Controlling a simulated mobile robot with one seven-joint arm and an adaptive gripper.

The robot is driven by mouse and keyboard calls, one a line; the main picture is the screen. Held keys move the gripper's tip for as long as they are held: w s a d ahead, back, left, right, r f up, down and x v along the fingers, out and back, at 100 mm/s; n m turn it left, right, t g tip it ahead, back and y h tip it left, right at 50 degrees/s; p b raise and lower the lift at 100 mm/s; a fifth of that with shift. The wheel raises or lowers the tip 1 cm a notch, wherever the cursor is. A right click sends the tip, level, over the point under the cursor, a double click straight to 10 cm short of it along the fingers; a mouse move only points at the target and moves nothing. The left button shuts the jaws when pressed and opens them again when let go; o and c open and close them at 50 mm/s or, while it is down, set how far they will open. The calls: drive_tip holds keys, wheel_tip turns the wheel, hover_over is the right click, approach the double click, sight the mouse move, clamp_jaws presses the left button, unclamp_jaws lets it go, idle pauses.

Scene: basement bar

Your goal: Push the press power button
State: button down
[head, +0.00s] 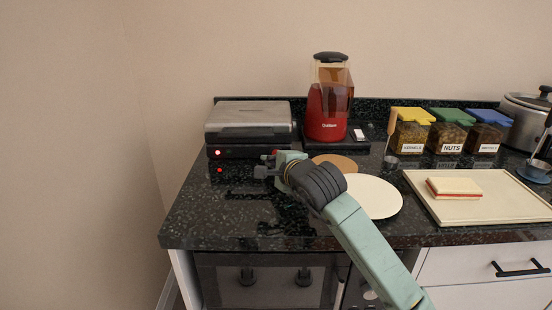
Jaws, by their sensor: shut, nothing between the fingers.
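The press (247,122) stands at the left back of the dark counter, with a silver lid and a black base. A lit red spot (218,153) shows at the left of its front face, and I cannot tell whether it is the power button or a lamp. Another red part (274,152) shows at the right of the front, partly hidden by my arm. My gripper (259,171) is shut and empty, just in front of the press's right front and pointing left. I cannot tell whether it touches the press.
A red blender (327,126) stands right of the press. A white round plate (373,197) and a brown disc (336,162) lie by my arm. A tray (486,208) with a sandwich (454,187) is at right, with labelled jars (452,135) behind. The counter's left front is clear.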

sight(271, 186)
drive_tip(key=shift+s, duration=0.1)
drive_tip(key=shift+s+f+b, duration=0.15)
drive_tip(key=shift+s+b, duration=0.9)
drive_tip(key=shift+s, duration=0.05)
drive_tip(key=shift+s+b, duration=1.2)
drive_tip(key=shift+s, duration=0.65)
drive_tip(key=shift+r, duration=0.2)
drive_tip(key=shift+a, duration=0.1)
